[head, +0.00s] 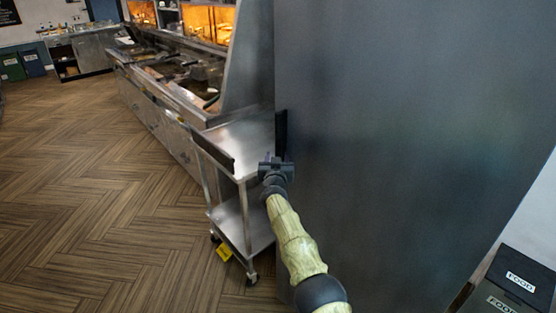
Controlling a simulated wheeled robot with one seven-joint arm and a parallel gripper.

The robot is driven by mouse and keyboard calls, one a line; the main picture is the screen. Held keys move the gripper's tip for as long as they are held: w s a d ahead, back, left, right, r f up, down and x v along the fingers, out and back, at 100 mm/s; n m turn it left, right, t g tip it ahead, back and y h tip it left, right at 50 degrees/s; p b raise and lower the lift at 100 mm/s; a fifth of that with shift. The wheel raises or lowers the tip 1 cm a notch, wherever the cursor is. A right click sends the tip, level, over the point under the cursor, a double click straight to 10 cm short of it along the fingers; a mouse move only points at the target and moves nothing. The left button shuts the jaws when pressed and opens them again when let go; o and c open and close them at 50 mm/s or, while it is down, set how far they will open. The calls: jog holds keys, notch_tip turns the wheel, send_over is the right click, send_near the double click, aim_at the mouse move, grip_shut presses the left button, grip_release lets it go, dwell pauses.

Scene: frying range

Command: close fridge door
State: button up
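A large flat dark grey panel (400,130), which looks like the fridge door, fills the middle and right of the head view. A dark vertical strip (281,131), perhaps its handle, shows at its left edge. My gripper (276,163) is in front of this edge, just below the strip. I cannot tell if it touches the panel. Nothing is visible in the gripper, and its fingers are too small and dark to tell if they are open. The fridge's inside is not visible, so the door's angle is unclear.
A steel cart (240,140) on wheels stands left of the panel, close to my gripper. A frying range (175,75) runs behind it. Dark boxes (520,282) labelled FOOD are at lower right. The wooden floor (90,190) at left is clear.

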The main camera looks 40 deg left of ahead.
aim_at(276, 132)
jog(key=shift+s+a+r, duration=0.1)
jog(key=shift+r, duration=0.1)
dwell(0.3)
notch_tip(276, 132, up, 10)
jog(key=p, duration=0.3)
jog(key=shift+p, duration=0.4)
jog(key=shift+f, duration=0.1)
jog(key=shift+s+b, duration=0.15)
jog(key=shift+b, duration=0.6)
jog(key=shift+s, duration=0.1)
